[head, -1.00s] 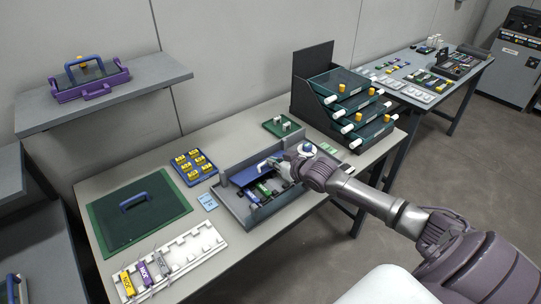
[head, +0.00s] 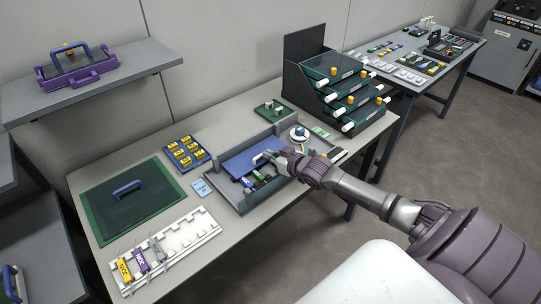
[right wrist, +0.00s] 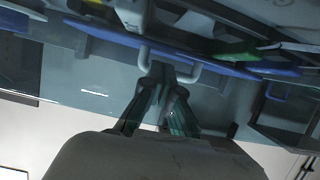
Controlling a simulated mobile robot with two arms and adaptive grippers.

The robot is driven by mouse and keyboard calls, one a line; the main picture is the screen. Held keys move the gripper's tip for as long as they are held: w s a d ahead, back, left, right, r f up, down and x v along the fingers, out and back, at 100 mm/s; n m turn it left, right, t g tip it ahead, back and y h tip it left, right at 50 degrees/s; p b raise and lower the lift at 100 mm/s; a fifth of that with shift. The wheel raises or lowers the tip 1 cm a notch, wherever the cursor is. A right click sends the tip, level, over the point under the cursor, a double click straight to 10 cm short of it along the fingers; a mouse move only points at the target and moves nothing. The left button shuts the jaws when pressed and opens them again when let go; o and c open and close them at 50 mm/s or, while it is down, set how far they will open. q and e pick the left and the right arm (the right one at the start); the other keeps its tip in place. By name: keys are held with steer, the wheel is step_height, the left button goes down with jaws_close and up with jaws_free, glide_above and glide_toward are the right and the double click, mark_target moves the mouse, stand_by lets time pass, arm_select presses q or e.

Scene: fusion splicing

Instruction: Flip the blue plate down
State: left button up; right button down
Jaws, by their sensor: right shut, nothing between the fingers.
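The blue plate (head: 250,151) is in the grey tray (head: 228,197) on the near table, its broad blue face showing toward the back. It looks tilted; its exact angle is hard to tell. A white handle (head: 260,159) is at its front edge. My right gripper (head: 273,158) is at that handle. In the right wrist view its dark fingers (right wrist: 166,76) are shut with nothing between them, close to the pale handle (right wrist: 172,60) and the blue plate edge (right wrist: 225,68). Contact cannot be told. My left gripper is out of view.
Green and dark modules (head: 262,180) lie in front of the plate inside the tray. A white round part (head: 299,133) is right of it. A drawer rack (head: 325,75) stands behind right. A blue tray of yellow blocks (head: 186,153) and a white rack (head: 165,252) are to the left.

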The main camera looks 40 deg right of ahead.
steer(key=shift+s+f, duration=0.1)
steer(key=shift+s, duration=0.2)
steer(key=v, duration=1.1)
steer(key=shift+s+r, duration=0.2)
steer(key=shift+r, duration=0.1)
